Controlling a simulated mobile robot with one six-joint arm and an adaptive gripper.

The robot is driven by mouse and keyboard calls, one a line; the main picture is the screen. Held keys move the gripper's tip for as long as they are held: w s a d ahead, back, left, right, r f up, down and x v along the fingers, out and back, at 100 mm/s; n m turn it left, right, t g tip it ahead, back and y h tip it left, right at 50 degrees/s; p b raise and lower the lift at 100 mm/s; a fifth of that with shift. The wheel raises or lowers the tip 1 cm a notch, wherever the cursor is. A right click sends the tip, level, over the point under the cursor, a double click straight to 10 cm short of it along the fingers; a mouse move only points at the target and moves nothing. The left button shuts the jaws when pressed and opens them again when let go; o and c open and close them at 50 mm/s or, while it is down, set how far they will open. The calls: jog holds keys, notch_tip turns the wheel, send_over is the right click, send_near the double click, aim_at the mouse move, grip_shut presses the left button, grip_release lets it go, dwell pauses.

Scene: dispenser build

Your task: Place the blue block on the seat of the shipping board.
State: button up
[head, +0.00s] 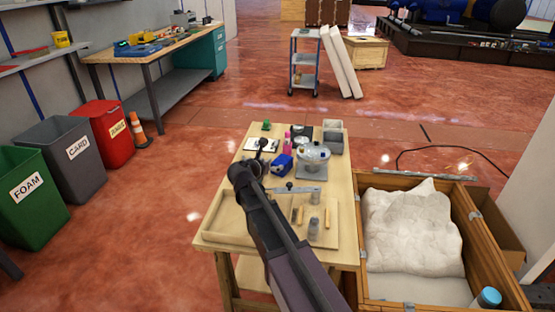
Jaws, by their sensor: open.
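The blue block (281,164) is on the wooden table, right of my arm's dark end. A dark part lies against it, so its full shape is unclear. My gripper (261,149) is small and dark at the arm's far end, left of and slightly beyond the block; it is open. Its fingertips are hard to make out, and I see nothing held. A pale flat board (250,146) lies behind the gripper, partly covered by it. I cannot tell whether this is the shipping board, and its seat is not clear.
A round metal device (314,153) stands right of the block, with grey bins (332,142) behind it. A pink bottle (287,141) is close by. A wooden tray (225,222) and small cylinders (314,229) are at the front. An open crate (483,245) stands right of the table.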

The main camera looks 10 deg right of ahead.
jog(key=shift+p+v, duration=0.45)
jog(key=shift+v, duration=1.4)
jog(key=shift+r, duration=0.1)
